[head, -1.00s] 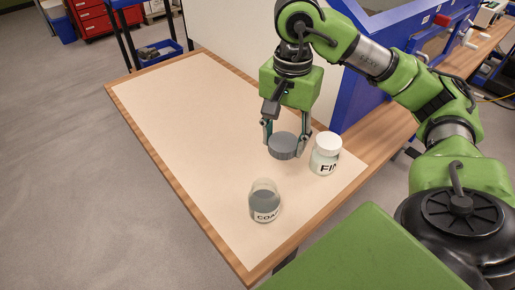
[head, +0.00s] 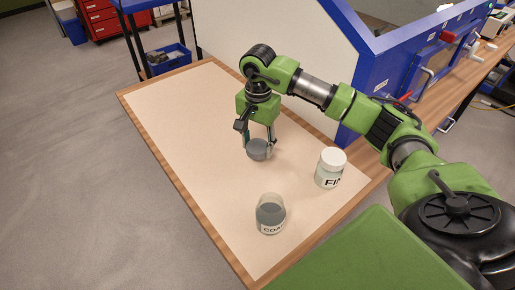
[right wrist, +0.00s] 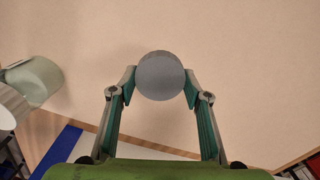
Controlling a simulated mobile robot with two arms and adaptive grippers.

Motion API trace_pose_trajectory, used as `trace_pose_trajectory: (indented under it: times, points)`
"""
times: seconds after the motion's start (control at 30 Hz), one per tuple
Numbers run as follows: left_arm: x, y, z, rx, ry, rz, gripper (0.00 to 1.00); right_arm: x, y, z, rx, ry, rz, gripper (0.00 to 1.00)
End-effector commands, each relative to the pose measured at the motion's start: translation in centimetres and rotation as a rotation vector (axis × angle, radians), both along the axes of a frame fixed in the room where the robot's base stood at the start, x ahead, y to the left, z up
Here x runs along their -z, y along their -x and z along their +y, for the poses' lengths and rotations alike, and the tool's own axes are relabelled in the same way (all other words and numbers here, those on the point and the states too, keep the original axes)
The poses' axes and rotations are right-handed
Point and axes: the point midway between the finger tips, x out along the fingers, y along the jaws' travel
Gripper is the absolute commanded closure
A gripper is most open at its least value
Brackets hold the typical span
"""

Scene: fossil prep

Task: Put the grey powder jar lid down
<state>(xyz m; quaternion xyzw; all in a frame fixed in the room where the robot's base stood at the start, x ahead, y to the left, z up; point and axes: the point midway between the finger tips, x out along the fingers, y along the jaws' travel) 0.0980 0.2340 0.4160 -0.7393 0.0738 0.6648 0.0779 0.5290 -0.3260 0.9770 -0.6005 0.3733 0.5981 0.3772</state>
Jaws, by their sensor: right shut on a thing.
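The grey lid (head: 259,149) is a dark grey disc held between the fingers of my right gripper (head: 259,141), over the pale mat behind the jars. In the right wrist view the lid (right wrist: 160,76) sits between both fingertips of the right gripper (right wrist: 160,82). I cannot tell whether the lid touches the mat. The open jar (head: 270,214) of grey powder, with a label starting "COA", stands upright without a lid near the front of the mat. My left gripper is not in view.
A white-lidded jar (head: 330,168) labelled "FI…" stands at the mat's right side; it also shows in the right wrist view (right wrist: 36,80). The pale mat (head: 185,110) is bare at left and back. A blue-framed cabinet (head: 362,60) stands behind the table's right edge.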

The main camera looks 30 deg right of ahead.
Motion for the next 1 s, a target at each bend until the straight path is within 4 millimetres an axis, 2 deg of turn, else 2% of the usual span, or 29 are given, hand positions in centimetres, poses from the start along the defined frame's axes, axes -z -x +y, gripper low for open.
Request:
trace_pose_trajectory:
  times: [0.1, 0.2, 0.63, 0.67, 0.7, 0.73, 1.0]
  points:
    - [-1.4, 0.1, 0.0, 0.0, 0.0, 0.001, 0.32, 1.5, 0.0, 0.0, 0.0, -0.001, 0.007, 1.0]
    - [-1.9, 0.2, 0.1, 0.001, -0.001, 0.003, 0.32, 2.6, -0.1, 0.1, 0.0, -0.001, 0.004, 1.0]
    - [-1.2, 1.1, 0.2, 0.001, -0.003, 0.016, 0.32, 3.7, -0.1, 0.0, 0.0, 0.0, 0.0, 1.0]
    - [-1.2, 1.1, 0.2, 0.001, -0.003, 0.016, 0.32, 3.7, -0.1, 0.0, 0.0, 0.0, 0.0, 0.53]
    - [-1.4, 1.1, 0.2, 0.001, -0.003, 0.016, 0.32, 3.5, -0.1, 0.0, 0.0, 0.0, 0.0, 0.43]
    - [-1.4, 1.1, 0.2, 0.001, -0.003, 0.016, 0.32, 3.5, -0.1, 0.0, 0.0, 0.0, 0.0, 0.39]
    - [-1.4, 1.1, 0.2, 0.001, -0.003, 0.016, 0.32, 3.5, -0.1, 0.0, 0.0, 0.0, 0.001, 0.39]
